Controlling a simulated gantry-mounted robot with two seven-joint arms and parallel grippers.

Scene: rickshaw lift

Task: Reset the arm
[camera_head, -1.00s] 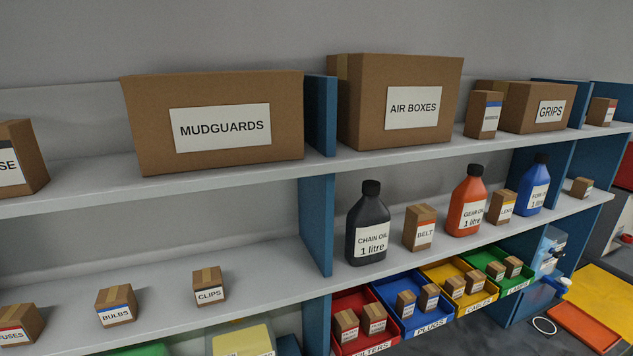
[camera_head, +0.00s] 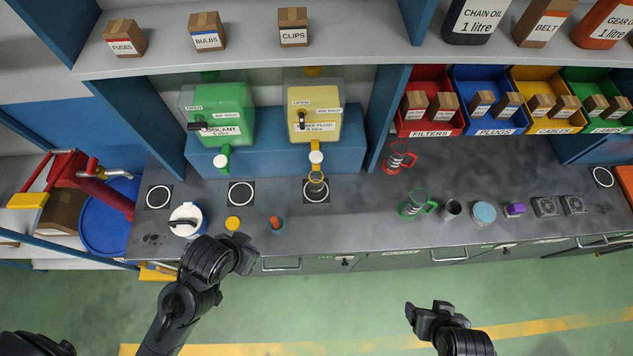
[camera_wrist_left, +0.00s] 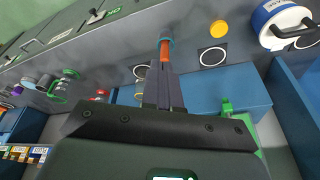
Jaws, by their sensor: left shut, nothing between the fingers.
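My left arm comes in from the lower left in the head view, and its dark left gripper (camera_head: 244,258) is over the counter's front edge, near a small orange item with a blue base (camera_head: 276,223). In the left wrist view the left gripper's fingers (camera_wrist_left: 164,88) are together, with nothing seen between them. The orange item (camera_wrist_left: 165,50) shows just beyond the fingertips; touching or apart, I cannot tell. My right gripper (camera_head: 424,314) is low in the head view, over the green floor and away from the counter. Its jaws are unclear.
The dark counter (camera_head: 350,222) carries a white and blue tub (camera_head: 187,220), a green mug (camera_head: 416,205) and a red mug (camera_head: 398,158). A green dispenser (camera_head: 226,105) and a yellow dispenser (camera_head: 322,102) stand behind on a blue block. The green floor (camera_head: 350,290) in front is clear.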

